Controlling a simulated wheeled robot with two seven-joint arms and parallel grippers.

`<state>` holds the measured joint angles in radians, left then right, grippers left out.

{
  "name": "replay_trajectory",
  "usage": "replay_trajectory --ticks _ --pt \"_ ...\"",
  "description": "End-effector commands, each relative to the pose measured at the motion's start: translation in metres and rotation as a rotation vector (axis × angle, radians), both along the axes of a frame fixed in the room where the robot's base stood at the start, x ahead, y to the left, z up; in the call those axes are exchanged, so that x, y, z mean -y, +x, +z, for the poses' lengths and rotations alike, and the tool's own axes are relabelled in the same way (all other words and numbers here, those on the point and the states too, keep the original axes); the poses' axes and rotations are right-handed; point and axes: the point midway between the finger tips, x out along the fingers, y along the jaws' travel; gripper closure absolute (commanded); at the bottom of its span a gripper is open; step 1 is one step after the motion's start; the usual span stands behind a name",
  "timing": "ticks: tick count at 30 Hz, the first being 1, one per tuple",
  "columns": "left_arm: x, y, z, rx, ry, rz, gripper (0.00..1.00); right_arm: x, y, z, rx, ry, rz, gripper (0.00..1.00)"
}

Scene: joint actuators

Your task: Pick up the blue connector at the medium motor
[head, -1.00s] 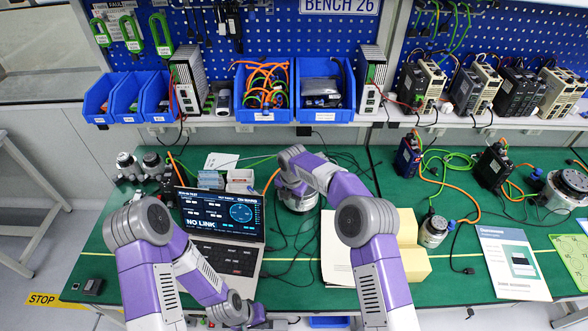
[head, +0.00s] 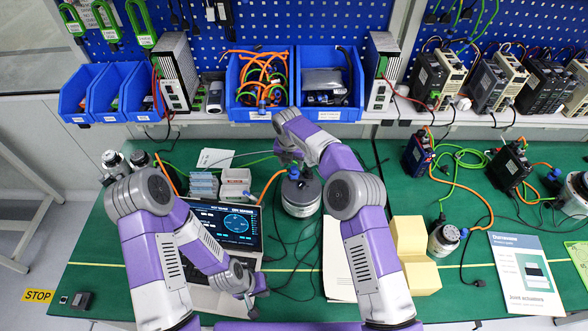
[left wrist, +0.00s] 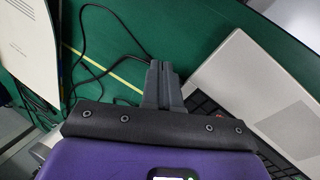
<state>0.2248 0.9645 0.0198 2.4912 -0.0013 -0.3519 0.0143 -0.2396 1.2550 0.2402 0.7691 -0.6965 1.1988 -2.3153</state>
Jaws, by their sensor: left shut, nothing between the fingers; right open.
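The mid-sized grey round motor (head: 301,197) stands upright at the middle of the green bench. A small dark blue connector (head: 293,175) shows at its top, partly hidden by my right gripper. My right gripper (head: 291,160) is open, just above the motor's top; I cannot tell whether it touches the connector. My left gripper (head: 251,309) is low over the laptop's right edge. In the left wrist view its fingers (left wrist: 160,68) are shut together and empty, over the bench beside the laptop.
The laptop (head: 225,225) stands left of the motor. Papers (head: 338,258) and a yellow block (head: 412,272) lie to the right. A smaller motor (head: 442,240) with a blue connector and a larger one (head: 575,196) stand farther right. Black cables run across the bench. Blue bins (head: 260,116) line the shelf.

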Motion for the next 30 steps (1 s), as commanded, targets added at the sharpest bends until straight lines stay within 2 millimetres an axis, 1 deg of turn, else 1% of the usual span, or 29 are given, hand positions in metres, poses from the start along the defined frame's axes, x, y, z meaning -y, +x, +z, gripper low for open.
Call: replay_trajectory --ticks 6,9,12,18,28,29,30 --pt "0.0 0.0 0.002 0.0 0.0 0.0 1.0 0.007 0.007 -0.033 -0.002 0.001 -0.001 0.45" --pt "0.0 0.0 0.002 0.001 0.0 0.0 1.0 0.007 0.009 -0.043 0.0 0.0 0.0 0.45" --pt "0.0 0.0 0.002 0.001 0.0 0.0 1.0 0.008 0.01 -0.047 0.001 0.001 0.0 0.45" --pt "0.0 0.0 0.002 0.001 0.0 0.0 1.0 0.008 0.01 -0.047 0.001 0.001 -0.001 0.45" --pt "0.0 0.0 0.002 0.001 0.0 0.0 1.0 0.008 0.01 -0.047 0.001 0.001 -0.001 0.96" --pt "0.0 0.0 0.002 0.001 0.0 0.0 1.0 0.008 0.01 -0.047 0.0 0.001 -0.001 1.0" --pt "0.0 0.0 0.002 0.001 0.0 0.0 1.0 0.008 0.01 -0.047 0.001 0.001 -0.001 1.0"
